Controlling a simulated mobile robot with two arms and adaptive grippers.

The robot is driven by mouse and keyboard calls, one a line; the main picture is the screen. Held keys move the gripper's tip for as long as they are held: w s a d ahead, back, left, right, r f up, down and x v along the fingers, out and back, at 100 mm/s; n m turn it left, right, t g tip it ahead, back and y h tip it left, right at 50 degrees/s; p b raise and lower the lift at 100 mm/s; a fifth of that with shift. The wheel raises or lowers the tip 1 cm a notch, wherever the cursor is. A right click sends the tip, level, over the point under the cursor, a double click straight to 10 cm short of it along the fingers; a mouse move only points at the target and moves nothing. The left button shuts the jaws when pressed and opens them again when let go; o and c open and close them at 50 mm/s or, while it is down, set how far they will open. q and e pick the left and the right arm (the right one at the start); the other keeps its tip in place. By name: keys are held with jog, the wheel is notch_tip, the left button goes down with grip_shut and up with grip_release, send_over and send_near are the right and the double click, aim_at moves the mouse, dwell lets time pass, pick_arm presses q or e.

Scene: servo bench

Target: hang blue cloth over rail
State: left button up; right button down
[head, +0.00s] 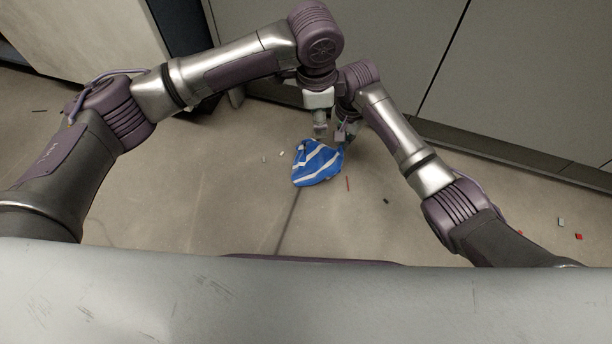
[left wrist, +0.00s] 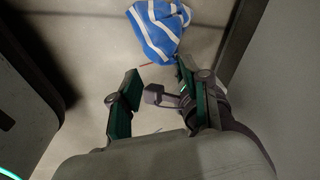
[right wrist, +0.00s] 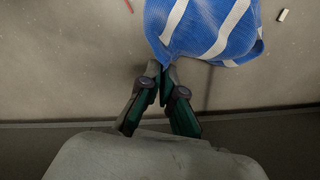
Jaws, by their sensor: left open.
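The blue cloth (head: 316,166) with white stripes is bunched below my two grippers in the head view. It shows at the top of the left wrist view (left wrist: 158,32) and the right wrist view (right wrist: 205,28). My right gripper (right wrist: 164,70) has its fingertips together on a corner of the cloth. In the head view the right gripper (head: 342,136) is just above the cloth's upper right edge. My left gripper (head: 320,134) is open; in the left wrist view its fingers (left wrist: 158,76) are apart, with the cloth beyond them. I cannot make out a rail.
Grey cabinet fronts (head: 520,75) with a dark base strip (head: 500,153) stand behind. A pale panel (head: 90,35) is at upper left. Small bits, including a red stick (head: 348,184) and a dark piece (head: 386,201), lie on the floor. The floor left of the cloth is mostly clear.

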pick_arm(q)
jog(key=s+a+f+m, duration=0.2)
jog(key=s+f+m, duration=0.1)
jog(key=f, duration=0.5)
send_over(306, 183)
jog(key=shift+g+y, duration=0.3)
jog(key=shift+g, duration=0.1)
jog(key=shift+f, duration=4.7)
jog(key=shift+f, duration=0.1)
jog(key=shift+f, duration=1.1)
grip_shut()
jog(key=shift+r, duration=2.5)
